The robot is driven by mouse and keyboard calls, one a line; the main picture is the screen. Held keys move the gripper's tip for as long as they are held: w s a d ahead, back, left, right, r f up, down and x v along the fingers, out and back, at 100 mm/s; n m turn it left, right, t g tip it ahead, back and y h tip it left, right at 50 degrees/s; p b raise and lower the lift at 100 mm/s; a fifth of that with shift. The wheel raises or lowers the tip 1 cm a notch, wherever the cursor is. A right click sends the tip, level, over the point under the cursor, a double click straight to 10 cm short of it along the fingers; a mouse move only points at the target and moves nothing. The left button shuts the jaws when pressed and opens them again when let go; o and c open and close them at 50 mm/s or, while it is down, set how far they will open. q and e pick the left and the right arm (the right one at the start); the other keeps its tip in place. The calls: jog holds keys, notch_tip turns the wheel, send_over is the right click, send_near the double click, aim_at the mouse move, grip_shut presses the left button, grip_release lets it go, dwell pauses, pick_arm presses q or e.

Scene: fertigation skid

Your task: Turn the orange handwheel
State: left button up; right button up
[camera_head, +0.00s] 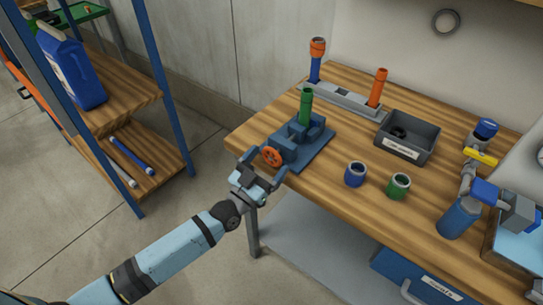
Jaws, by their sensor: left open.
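The orange handwheel (271,156) is on the front left side of a blue valve block (300,146) near the left corner of the wooden table. A green upright tube (306,106) stands on that block. My left gripper (264,165) comes up from the lower left and is open. Its two fingers are on either side of the handwheel, one to the left and one to the right. I cannot tell whether they touch it. My right gripper does not show for certain.
The wooden table (330,205) also holds a grey rack (343,98) with upright tubes, a dark labelled bin (408,137), a blue cup (355,174) and a green cup (398,186). A yellow-handled valve assembly (480,157) stands at right. A shelf (120,95) with a blue jug (72,70) stands left.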

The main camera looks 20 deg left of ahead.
pick_arm(q)
jog(key=shift+x, duration=1)
jog(key=c, duration=0.9)
jog(key=shift+m+h+p, duration=0.4)
jog(key=shift+m+h, duration=0.1)
jog(key=shift+m, duration=0.4)
jog(key=shift+m+g, duration=0.3)
jog(key=o, duration=0.9)
